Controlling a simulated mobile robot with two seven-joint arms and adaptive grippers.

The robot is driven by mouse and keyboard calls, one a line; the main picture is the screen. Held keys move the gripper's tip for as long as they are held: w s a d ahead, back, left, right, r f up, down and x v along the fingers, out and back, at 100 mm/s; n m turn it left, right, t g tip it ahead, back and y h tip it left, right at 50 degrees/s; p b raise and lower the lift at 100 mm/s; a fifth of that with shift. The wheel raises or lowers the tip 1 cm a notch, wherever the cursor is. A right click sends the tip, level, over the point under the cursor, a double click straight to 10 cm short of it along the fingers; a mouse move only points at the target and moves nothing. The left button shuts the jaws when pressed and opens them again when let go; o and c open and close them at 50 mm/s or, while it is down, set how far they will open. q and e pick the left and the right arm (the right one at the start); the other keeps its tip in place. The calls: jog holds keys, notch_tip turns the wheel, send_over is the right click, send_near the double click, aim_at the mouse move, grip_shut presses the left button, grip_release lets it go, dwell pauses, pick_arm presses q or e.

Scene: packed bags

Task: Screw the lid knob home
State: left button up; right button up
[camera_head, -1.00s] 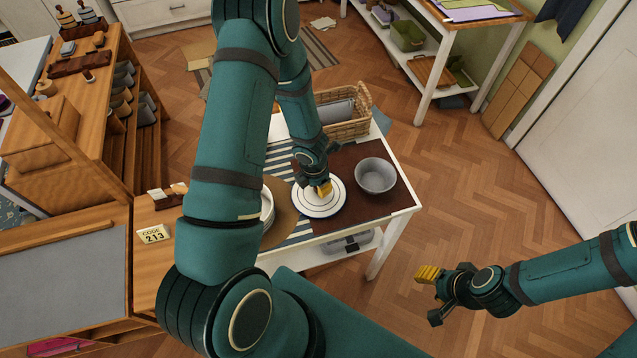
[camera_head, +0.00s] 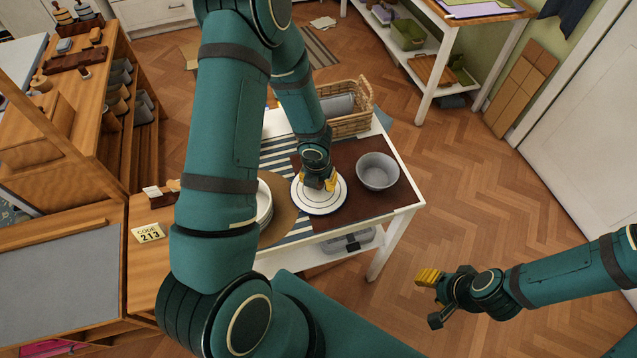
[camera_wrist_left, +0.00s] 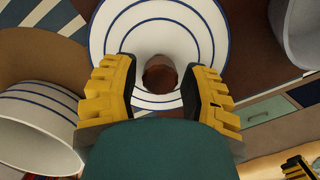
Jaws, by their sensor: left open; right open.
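A round white lid (camera_head: 319,205) with dark blue rings lies on the dark brown mat on the white table. In the left wrist view the lid (camera_wrist_left: 113,30) shows a brown wooden knob (camera_wrist_left: 160,76) near its middle. My left gripper (camera_head: 328,184) points down over the lid. In the wrist view its yellow fingers (camera_wrist_left: 158,100) are open, one on each side of the knob, with a gap to each. Whether the knob touches the lid cannot be told. My right gripper (camera_head: 430,297) is open and empty over the floor at the right.
A grey bowl (camera_head: 377,171) stands right of the lid. White bowls (camera_head: 264,203) stand at the left on a round brown mat. A wicker basket (camera_head: 352,122) is at the table's back. The floor around the right arm is clear.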

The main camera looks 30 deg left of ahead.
pick_arm(q)
jog(key=n+b, duration=0.2)
jog(key=n, duration=0.4)
jog(key=shift+f+y+b, duration=0.1)
jog(key=shift+y+b, duration=0.3)
jog(key=n+g+b, duration=0.1)
jog(key=n+b, duration=0.1)
jog(key=n, duration=0.4)
jog(key=shift+w, duration=0.1)
jog(key=shift+n+b, duration=0.3)
jog(key=shift+n, duration=0.8)
grip_shut()
jog(key=shift+r+m+p, duration=0.2)
jog(key=shift+m+p, duration=0.25)
jog(key=shift+m, duration=0.75)
jog(key=shift+f+m, duration=0.1)
jog(key=shift+m, duration=0.5)
